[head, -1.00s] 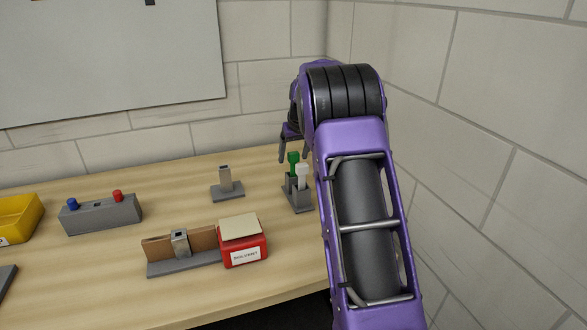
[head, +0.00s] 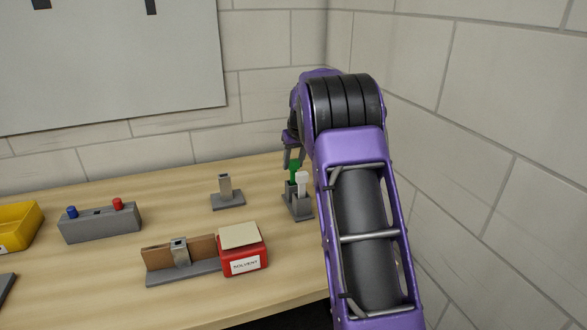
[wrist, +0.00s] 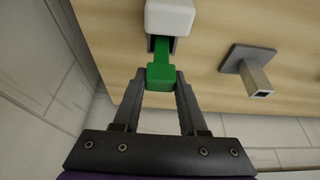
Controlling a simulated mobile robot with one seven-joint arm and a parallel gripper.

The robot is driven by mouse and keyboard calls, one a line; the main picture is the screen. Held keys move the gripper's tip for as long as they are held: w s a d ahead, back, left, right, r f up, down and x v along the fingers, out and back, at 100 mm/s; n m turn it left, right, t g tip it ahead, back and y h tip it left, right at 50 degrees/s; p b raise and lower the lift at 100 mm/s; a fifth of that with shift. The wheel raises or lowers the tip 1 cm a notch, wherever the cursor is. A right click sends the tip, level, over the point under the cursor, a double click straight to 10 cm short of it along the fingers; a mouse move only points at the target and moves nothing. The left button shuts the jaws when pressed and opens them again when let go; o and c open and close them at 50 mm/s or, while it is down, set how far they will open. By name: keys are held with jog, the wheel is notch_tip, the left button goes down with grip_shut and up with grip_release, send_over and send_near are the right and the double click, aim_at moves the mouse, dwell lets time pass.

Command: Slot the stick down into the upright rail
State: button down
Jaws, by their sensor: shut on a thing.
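My gripper (head: 293,160) comes down from above and is shut on the green stick's head. In the wrist view the gripper (wrist: 160,80) has one finger on each side of the green head (wrist: 160,76), with the green shaft running toward the holder. The upright rail, seemingly the grey hollow post (head: 225,187) on a flat base, stands left of the holder. It also shows in the wrist view (wrist: 257,78), its square top opening empty.
A red solvent box (head: 243,255) and a grey fixture with brown panels and a metal sleeve (head: 180,252) stand in front. A grey block with blue and red knobs (head: 100,222) and a yellow bin (head: 18,226) are left. Bare table lies between holder and post.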

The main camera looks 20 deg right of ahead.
notch_tip(320, 180, up, 10)
jog(key=shift+r+p, duration=0.1)
jog(key=shift+p, duration=0.65)
notch_tip(320, 180, up, 7)
jog(key=p, duration=0.1)
dwell(0.5)
jog(key=shift+a, duration=0.1)
